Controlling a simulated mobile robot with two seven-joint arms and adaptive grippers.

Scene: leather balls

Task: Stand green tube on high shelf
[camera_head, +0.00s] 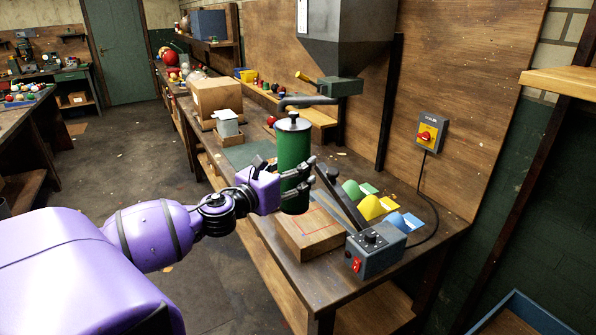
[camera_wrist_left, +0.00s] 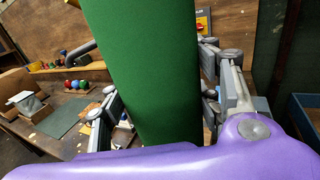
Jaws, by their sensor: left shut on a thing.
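The green tube (camera_head: 294,150) is upright in the head view, with a grey cap on its top end. My left gripper (camera_head: 297,180) is shut around the tube's lower half. The tube's lower end is over or just behind the wooden block with a red outline (camera_head: 310,236); I cannot tell whether they touch. In the left wrist view the tube (camera_wrist_left: 148,70) fills the middle, tilted in the picture, between grey fingers. A light wooden shelf (camera_head: 560,80) is high at the right edge of the head view. My right gripper is not in view.
A grey control box (camera_head: 375,252) with a red switch stands at the bench's front right. A large grey hopper (camera_head: 346,40) hangs above the bench. A cardboard box (camera_head: 216,97) stands farther left. A blue-rimmed crate (camera_head: 520,305) is at lower right.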

